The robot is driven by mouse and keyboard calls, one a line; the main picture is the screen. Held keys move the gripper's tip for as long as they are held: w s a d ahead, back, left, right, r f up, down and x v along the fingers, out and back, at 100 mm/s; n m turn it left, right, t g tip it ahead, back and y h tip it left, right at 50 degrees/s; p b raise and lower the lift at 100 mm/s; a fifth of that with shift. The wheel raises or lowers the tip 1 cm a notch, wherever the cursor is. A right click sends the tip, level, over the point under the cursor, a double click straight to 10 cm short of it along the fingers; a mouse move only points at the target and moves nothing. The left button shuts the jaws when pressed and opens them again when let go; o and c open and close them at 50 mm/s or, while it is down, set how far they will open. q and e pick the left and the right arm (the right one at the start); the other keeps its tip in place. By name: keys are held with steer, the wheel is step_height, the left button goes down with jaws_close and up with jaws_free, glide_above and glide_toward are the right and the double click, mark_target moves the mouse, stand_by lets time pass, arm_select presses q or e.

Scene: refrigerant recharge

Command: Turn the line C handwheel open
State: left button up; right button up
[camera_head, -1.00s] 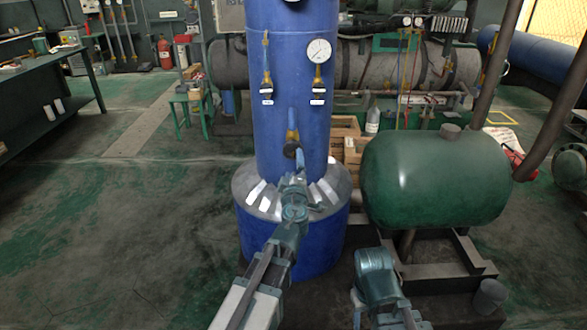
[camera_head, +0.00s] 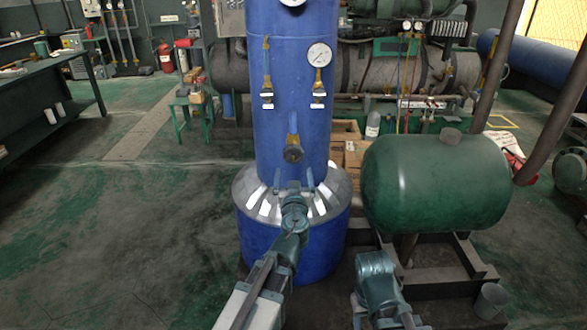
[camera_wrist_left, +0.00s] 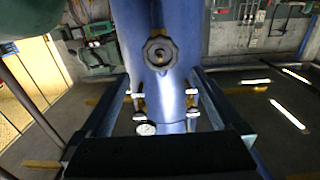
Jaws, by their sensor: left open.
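A dark round handwheel (camera_head: 293,154) sits on a short blue pipe low on the front of the blue column (camera_head: 290,110). In the left wrist view the handwheel (camera_wrist_left: 160,50) shows face-on, above the middle of the picture. My left gripper (camera_head: 294,180) is open and empty, just below the handwheel in the head view. Its two fingers stand apart, one on each side of the column in the left wrist view (camera_wrist_left: 158,85), and do not appear to touch the wheel. My right arm shows at the lower right, but its gripper does not.
Two smaller valves with white labels (camera_head: 267,100) and a round gauge (camera_head: 319,54) are higher on the column. A green tank (camera_head: 435,180) on a dark frame stands close on the right.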

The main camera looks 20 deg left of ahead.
mark_target(293, 156)
arm_select(q)
steer(key=x, duration=0.9)
steer(key=shift+w, duration=0.1)
steer(key=shift+c, duration=0.3)
steer(key=shift+f, duration=0.1)
steer(key=c, duration=1.2)
steer(key=shift+n, duration=1.5)
steer(key=shift+s, duration=0.2)
steer(key=shift+n, duration=1.4)
steer(key=shift+n, duration=1.5)
